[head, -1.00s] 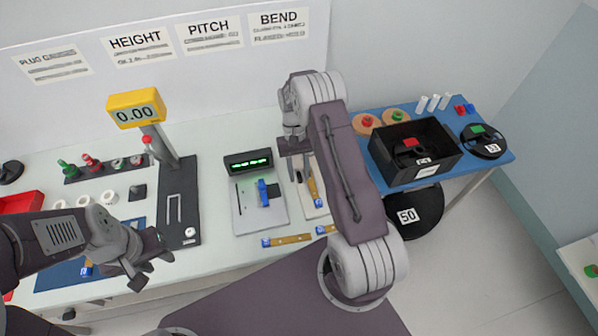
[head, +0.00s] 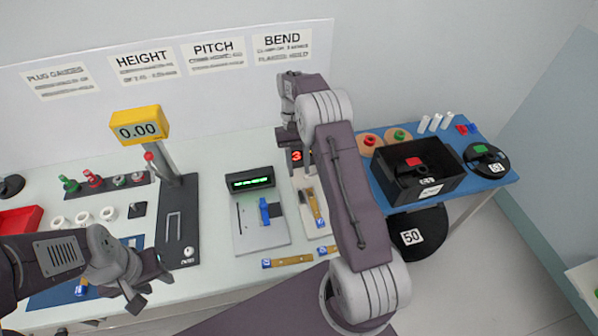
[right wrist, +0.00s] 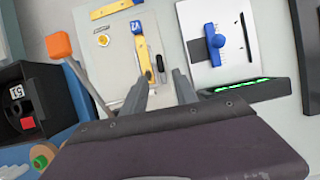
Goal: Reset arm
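A lever with an orange knob (right wrist: 58,45) shows in the right wrist view, slanting beside the pale bend plate (right wrist: 112,62); its foot is hidden behind my gripper. In the head view my right arm hides this lever, and the bend plate (head: 325,225) shows in part, with a yellow strip with a blue end (head: 319,222) on it. My left gripper (head: 154,281) is open and empty over the table's front left.
A blue-slider gauge with a green display (head: 250,182) stands left of the bend plate. A height stand (head: 178,225) is further left. A black bin (head: 440,188) sits on the blue side table (head: 497,183). Another strip (head: 287,261) lies near the front edge.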

